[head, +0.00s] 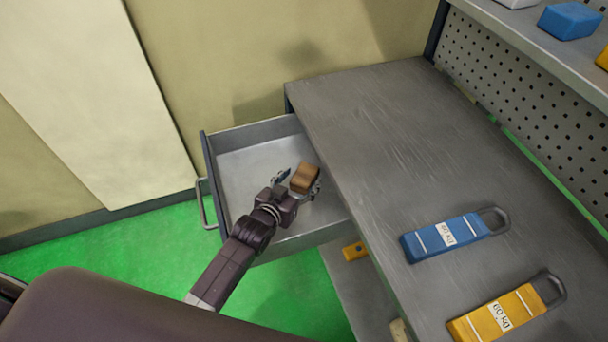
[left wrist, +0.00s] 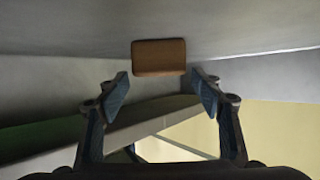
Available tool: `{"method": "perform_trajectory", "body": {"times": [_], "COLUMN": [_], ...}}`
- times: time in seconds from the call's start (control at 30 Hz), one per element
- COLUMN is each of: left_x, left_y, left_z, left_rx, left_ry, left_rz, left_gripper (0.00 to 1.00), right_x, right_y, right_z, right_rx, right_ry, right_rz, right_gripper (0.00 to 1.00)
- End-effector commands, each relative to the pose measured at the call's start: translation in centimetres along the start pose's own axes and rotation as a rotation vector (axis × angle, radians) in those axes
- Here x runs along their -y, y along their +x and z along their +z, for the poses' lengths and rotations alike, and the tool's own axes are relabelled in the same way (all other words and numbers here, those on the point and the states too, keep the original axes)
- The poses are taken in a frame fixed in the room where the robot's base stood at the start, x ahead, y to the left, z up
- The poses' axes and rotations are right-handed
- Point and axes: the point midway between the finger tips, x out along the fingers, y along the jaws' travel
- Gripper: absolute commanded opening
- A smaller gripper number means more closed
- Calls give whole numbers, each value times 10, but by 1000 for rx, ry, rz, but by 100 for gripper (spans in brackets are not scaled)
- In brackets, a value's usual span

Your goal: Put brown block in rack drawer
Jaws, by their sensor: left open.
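The brown block (head: 305,178) is at the open rack drawer (head: 240,134), inside its outline in the head view. My left gripper (head: 297,181) is over the drawer, right by the block. In the left wrist view the block (left wrist: 159,57) lies just beyond the two fingertips, against a grey surface, and the gripper (left wrist: 160,90) is open with its fingers apart. No finger visibly touches the block there. I cannot tell whether the block rests on the drawer floor. My right gripper is in neither view.
The grey rack top (head: 380,130) adjoins the drawer on the right. A blue labelled piece (head: 446,238) and a yellow labelled piece (head: 500,315) with handles lie on it. A yellow item (head: 354,251) sits on a lower shelf. The drawer's left part is empty.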

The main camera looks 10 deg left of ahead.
Motion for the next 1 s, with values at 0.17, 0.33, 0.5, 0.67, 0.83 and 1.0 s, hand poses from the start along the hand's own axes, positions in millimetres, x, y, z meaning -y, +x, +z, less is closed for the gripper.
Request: {"method": "perform_trajectory", "body": {"times": [0.17, 0.33, 0.5, 0.67, 0.83, 1.0], "left_x": [0, 0, 0, 0, 0, 0], "left_y": [-27, -40, -42, -42, -42, -44], "left_z": [1, 1, 0, 0, 0, -7], "left_rx": [1, 2, 1, 1, 1, 0], "left_ry": [1, 1, 1, 1, 1, 1], "left_rz": [0, 0, 0, 0, 0, 0], "left_gripper": [60, 60, 60, 60, 60, 60], "right_x": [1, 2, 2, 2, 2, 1], "right_y": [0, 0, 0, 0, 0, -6], "right_z": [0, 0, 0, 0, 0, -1], "right_rx": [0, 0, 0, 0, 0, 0], "right_ry": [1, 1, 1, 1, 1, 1], "right_rz": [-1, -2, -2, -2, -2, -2], "right_gripper": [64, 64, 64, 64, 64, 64]}}
